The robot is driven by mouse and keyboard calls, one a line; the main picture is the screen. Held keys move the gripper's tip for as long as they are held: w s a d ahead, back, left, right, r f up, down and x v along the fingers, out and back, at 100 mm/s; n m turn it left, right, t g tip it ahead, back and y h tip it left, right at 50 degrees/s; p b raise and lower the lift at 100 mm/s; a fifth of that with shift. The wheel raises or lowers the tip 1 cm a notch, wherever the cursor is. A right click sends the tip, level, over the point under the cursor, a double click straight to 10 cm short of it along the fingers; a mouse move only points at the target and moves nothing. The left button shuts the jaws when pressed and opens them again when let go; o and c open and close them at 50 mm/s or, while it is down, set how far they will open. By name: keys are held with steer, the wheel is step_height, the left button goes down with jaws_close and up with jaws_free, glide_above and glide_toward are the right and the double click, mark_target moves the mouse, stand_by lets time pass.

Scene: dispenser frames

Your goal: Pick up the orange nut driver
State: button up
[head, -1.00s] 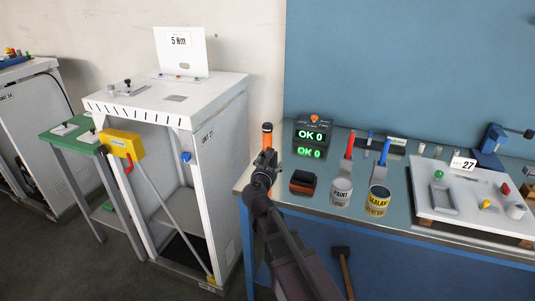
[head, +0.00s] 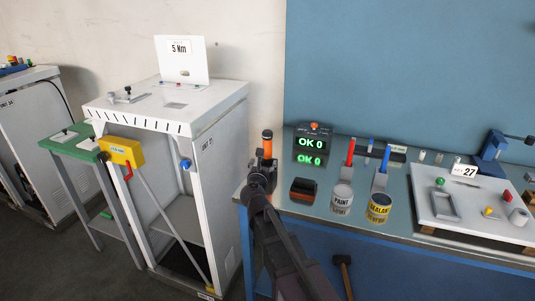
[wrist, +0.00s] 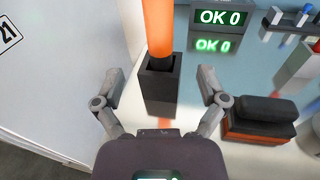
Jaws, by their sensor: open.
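The orange nut driver (head: 267,138) stands upright in a dark square holder (wrist: 159,84) at the left end of the workbench. Its orange handle (wrist: 158,25) rises out of the top of the wrist view. My gripper (head: 264,167) is in front of it in the head view and hides the lower part of the holder there. In the wrist view my gripper (wrist: 161,88) is open. Its two fingers are spread to the left and right of the holder, below the handle. Nothing is held between them.
A black display reading OK 0 (head: 311,143) stands just right of the driver. A black and orange block (head: 303,189), a paint can (head: 341,197) and a sealant can (head: 379,206) stand further right. A white cabinet (head: 219,180) is to the left.

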mark_target(268, 131)
steer(key=shift+w+d+f, duration=0.1)
steer(key=shift+w+d, duration=0.05)
steer(key=shift+w, duration=0.95)
steer(key=shift+w+d, duration=0.1)
steer(key=shift+w, duration=1)
steer(key=shift+w+d+f, duration=0.1)
steer(key=shift+w+d, duration=0.05)
steer(key=shift+w, duration=1.15)
steer(key=shift+w+d+f, duration=0.1)
steer(key=shift+w, duration=1.2)
steer(key=shift+r, duration=0.1)
jaws_close()
steer(key=shift+r, duration=0.15)
step_height(268, 131, up, 10)
steer(key=p, duration=0.9)
steer(key=shift+f+p, duration=0.2)
steer(key=shift+p, duration=0.1)
